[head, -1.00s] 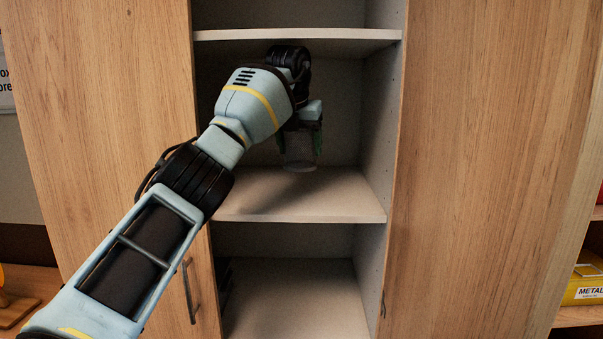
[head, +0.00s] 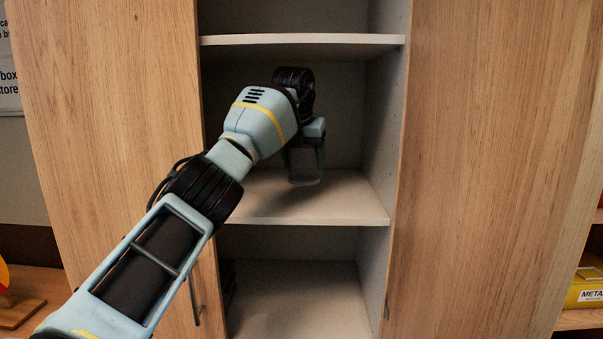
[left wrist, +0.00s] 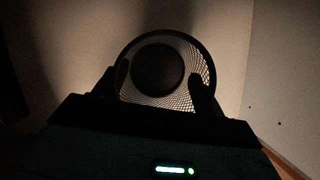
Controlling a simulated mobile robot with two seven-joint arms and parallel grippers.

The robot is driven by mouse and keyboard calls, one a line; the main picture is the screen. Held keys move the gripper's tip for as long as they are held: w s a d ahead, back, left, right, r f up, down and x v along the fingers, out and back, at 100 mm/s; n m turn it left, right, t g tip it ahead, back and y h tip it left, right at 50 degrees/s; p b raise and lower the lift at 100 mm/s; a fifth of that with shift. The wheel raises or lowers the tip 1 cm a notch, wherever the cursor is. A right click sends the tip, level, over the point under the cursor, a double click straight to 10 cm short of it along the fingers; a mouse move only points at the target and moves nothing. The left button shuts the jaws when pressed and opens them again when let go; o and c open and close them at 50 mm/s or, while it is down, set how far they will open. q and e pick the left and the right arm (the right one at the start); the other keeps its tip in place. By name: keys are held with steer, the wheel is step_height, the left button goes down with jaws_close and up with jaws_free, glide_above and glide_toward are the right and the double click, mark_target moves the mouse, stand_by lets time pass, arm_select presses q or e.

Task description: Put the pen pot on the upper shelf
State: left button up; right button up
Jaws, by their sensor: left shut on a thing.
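My left gripper (head: 304,160) is inside the open cupboard, between two shelf boards. It is shut on the pen pot, a dark round mesh pot (head: 304,180), and points down. In the left wrist view I look down into the pot (left wrist: 188,101), with a finger on either side of its wall. The pot is just above or on the middle board (head: 335,200); I cannot tell whether it touches. Another board (head: 300,41) crosses the cupboard higher up, above my gripper. My right gripper is not in view.
The cupboard's right side wall (head: 382,130) is close to the right of my gripper. Wooden doors (head: 480,150) stand on both sides. The middle board is clear around the pot. A lower compartment (head: 295,290) lies below. A yellow box (head: 588,285) is at far right.

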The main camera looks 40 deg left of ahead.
mark_target(303, 174)
arm_select(q)
steer(key=shift+f, duration=0.1)
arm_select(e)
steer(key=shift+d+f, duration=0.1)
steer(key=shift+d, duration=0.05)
arm_select(q)
steer(key=shift+f+p, duration=0.5)
steer(key=shift+f, duration=0.85)
steer(key=shift+w+a+f, duration=0.1)
steer(key=shift+f, duration=0.4)
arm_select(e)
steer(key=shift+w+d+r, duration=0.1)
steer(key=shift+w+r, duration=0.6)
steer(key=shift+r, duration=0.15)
arm_select(q)
steer(key=shift+f, duration=0.15)
steer(key=o, duration=1)
steer(key=shift+v, duration=3.85)
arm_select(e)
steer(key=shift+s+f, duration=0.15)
